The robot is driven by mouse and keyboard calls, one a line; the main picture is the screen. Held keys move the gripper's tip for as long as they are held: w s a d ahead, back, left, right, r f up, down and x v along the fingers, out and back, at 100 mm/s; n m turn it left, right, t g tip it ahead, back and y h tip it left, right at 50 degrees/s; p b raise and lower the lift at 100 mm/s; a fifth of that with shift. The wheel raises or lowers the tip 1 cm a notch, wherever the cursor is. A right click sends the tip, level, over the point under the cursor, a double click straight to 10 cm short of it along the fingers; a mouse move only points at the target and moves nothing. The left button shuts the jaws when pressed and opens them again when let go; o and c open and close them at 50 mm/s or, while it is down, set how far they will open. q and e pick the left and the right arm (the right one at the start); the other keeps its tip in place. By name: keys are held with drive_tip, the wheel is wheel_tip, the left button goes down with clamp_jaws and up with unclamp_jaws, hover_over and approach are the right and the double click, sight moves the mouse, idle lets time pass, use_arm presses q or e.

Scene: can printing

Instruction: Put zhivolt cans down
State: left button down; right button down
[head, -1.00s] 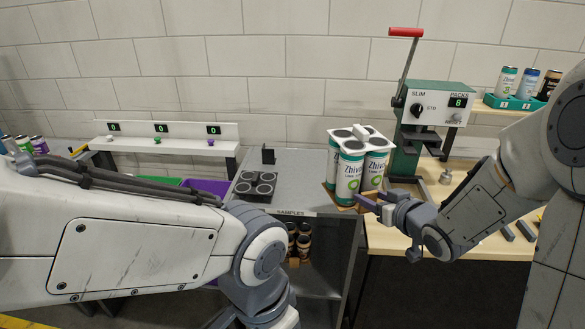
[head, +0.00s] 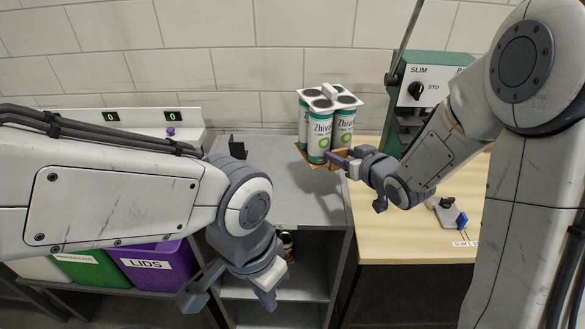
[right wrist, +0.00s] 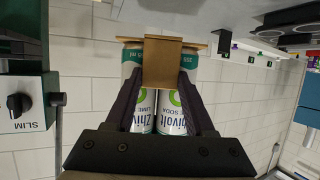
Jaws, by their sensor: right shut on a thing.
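The Zhivolt cans (head: 319,138), white and green with dark tops, stand upright as a pack under a white top carrier, on a brown cardboard tray (head: 302,150). My right gripper (head: 345,165) is shut on the tray's front cardboard piece. The pack is held at the back right of the grey cabinet top (head: 290,195); I cannot tell how high its bottom is. In the right wrist view the cans (right wrist: 157,112) appear upside down behind the brown cardboard (right wrist: 162,62), between my fingers. My left gripper (head: 232,296) is open and empty, low in front of the cabinet.
A wooden bench (head: 410,235) with a green machine (head: 422,98) stands to the right. A small black stand (head: 237,147) is at the cabinet top's back left. A purple LIDS bin (head: 155,265) sits lower left. My left arm hides part of the cabinet top, whose visible middle is bare.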

sight(309, 162)
drive_tip(key=w+a+f, duration=0.1)
drive_tip(key=a, duration=0.1)
drive_tip(key=w+a+f+p, duration=0.1)
drive_tip(key=w+a+f, duration=0.1)
drive_tip(key=a, duration=0.1)
drive_tip(key=w+a+f+p, duration=0.1)
drive_tip(key=a+f, duration=0.1)
drive_tip(key=a, duration=0.1)
drive_tip(key=shift+w+a+f, duration=0.15)
drive_tip(key=shift+w+f, duration=0.1)
drive_tip(key=shift+w, duration=0.05)
drive_tip(key=shift+f+p, duration=0.85)
drive_tip(key=shift+f, duration=1.3)
drive_tip(key=shift+f+b, duration=0.15)
drive_tip(key=shift+b, duration=0.15)
drive_tip(key=shift+c, duration=1.3)
unclamp_jaws()
